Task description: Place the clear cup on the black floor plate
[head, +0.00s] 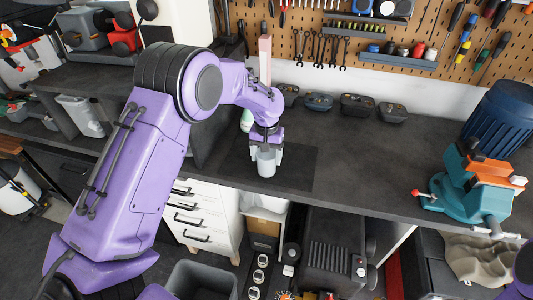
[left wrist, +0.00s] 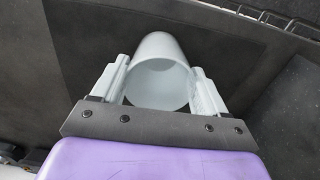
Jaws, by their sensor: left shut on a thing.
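The clear cup (head: 265,165) looks pale grey and stands upright in my left gripper (head: 266,155) over the workbench. In the left wrist view the cup (left wrist: 163,50) sits between the two fingers of the left gripper (left wrist: 160,68), its round opening facing the camera. The gripper is shut on its sides. The black floor plate (head: 298,165) is a thin dark rectangle on the bench, and it also shows around the cup in the left wrist view (left wrist: 228,50). The cup is over the plate; I cannot tell whether its base touches it. My right gripper is not in view.
A teal and orange vise (head: 470,190) and a dark blue bin (head: 500,115) stand at the right. Small dark containers (head: 357,105) line the back, and a pale green bottle (head: 246,121) stands behind my left wrist. The bench right of the plate is clear.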

